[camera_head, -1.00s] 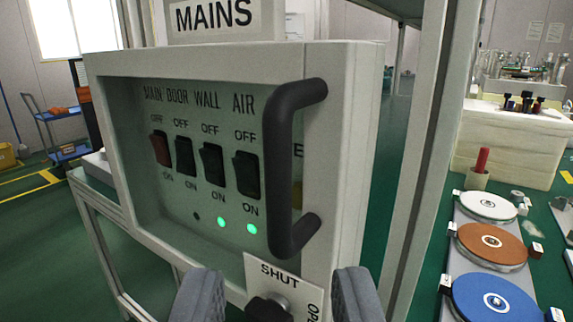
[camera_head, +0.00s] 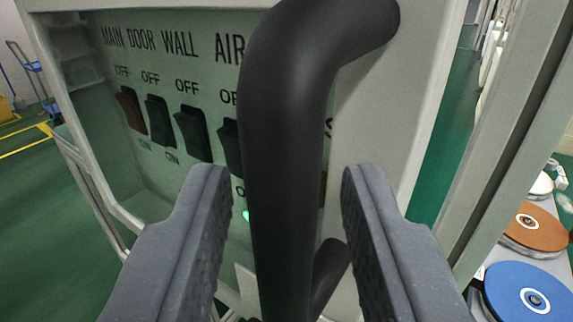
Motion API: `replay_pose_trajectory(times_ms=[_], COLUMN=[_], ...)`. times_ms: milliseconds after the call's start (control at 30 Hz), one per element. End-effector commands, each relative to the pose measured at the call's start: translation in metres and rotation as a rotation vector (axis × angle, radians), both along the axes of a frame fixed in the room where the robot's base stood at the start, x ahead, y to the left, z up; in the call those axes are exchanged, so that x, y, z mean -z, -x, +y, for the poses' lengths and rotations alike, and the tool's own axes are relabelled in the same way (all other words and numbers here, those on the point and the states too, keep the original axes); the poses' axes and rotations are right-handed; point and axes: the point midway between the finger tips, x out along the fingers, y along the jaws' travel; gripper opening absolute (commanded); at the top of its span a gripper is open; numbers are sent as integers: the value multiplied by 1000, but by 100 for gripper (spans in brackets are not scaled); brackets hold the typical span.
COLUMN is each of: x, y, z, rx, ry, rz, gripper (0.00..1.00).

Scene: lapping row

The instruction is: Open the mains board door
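The mains board door (camera_head: 385,130) has a pale frame around a clear window, with labelled switches behind it. It looks shut. Its black vertical bar handle (camera_head: 285,130) stands out from the right side of the frame, close to the camera. My gripper (camera_head: 280,185) is open, with one grey finger to the left of the handle and one to the right. Gaps show on both sides of the bar, so no grip shows. The shut/open latch knob is not in view now.
Behind the window are a red switch (camera_head: 131,109) and black switches (camera_head: 193,133). A pale post (camera_head: 510,140) stands close to the right of the board. Beyond it are an orange disc (camera_head: 533,228) and a blue disc (camera_head: 530,292). Green floor (camera_head: 45,215) is clear at the left.

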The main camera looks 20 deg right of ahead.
Motion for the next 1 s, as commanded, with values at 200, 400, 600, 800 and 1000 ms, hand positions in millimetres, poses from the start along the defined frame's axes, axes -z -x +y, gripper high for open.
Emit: replay_pose_trajectory(times_ms=[200,400,600,800,1000], x=[-1,-1,-1,-1,-2], y=[-5,-5,-5,-4,3], z=[-1,-1,-1,-1,-3], rx=[0,-1,-1,2,38], ry=[-1,-1,-1,0,-2], rz=[-1,-1,-1,0,2], gripper=[32,32,0,0,0])
